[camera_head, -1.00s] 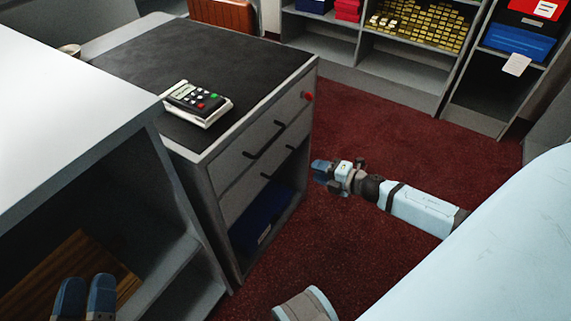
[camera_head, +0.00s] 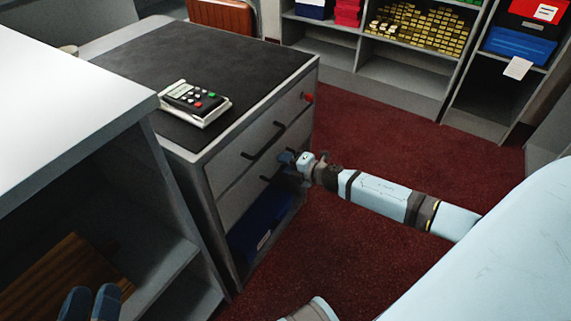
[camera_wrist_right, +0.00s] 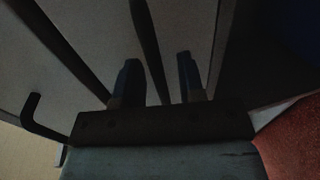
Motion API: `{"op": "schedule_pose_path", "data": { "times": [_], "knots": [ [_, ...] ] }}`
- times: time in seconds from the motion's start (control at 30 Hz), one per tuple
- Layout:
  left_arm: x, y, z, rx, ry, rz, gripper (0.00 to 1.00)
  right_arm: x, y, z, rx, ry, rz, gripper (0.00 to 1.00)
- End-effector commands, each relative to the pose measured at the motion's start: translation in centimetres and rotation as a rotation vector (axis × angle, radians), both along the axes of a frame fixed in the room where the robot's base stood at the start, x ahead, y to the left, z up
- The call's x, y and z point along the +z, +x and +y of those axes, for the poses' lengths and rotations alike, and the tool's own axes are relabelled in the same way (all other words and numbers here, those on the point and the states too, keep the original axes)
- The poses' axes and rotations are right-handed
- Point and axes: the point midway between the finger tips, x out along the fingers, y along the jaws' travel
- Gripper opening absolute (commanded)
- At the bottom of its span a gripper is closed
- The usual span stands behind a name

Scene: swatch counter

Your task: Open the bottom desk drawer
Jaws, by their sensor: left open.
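The desk (camera_head: 225,75) has two grey drawers, both closed. The bottom drawer (camera_head: 235,198) has a dark bar handle (camera_head: 266,178), partly hidden by my right gripper. My right gripper (camera_head: 284,160) is at this handle. In the right wrist view its two blue fingers (camera_wrist_right: 158,75) are apart, with the dark handle bar (camera_wrist_right: 148,45) running between them; whether they touch it I cannot tell. The top drawer (camera_head: 250,148) has its own handle (camera_head: 263,141). My left gripper (camera_head: 92,302) is open and empty at the bottom left, away from the desk drawers.
A blue bin (camera_head: 262,222) sits in the open space under the drawers. A white keypad device (camera_head: 194,103) lies on the desk top. A white-topped counter (camera_head: 70,100) stands at the left.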

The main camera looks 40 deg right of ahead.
Motion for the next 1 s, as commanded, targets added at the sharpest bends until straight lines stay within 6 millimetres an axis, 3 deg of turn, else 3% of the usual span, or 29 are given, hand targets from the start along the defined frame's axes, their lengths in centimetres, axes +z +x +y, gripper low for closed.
{"op": "schedule_pose_path", "data": {
  "times": [0.07,0.2,0.23,0.47,0.67,1.0],
  "knots": [
    [0.0,0.0,0.0,0.000,0.000,-0.001,0.43,0.0,0.0,0.0,0.000,0.000,0.000,0.36],
    [0.0,0.0,0.0,-0.001,0.000,-0.002,0.43,0.0,0.0,0.0,0.000,0.000,0.000,0.04],
    [0.0,0.0,0.0,-0.001,0.000,-0.002,0.43,0.0,0.0,0.0,0.000,0.000,0.000,0.00],
    [0.0,-0.1,0.1,-0.001,0.001,-0.002,0.43,0.0,-0.1,0.0,0.000,0.001,0.000,0.00],
    [0.2,-0.1,0.1,0.001,-0.001,-0.008,0.43,-0.1,-1.4,-0.6,0.000,0.001,0.003,0.00],
    [1.8,-0.1,0.2,0.013,-0.021,-0.045,0.43,0.0,-7.7,-3.0,-0.001,0.003,0.006,0.00]
  ]
}}
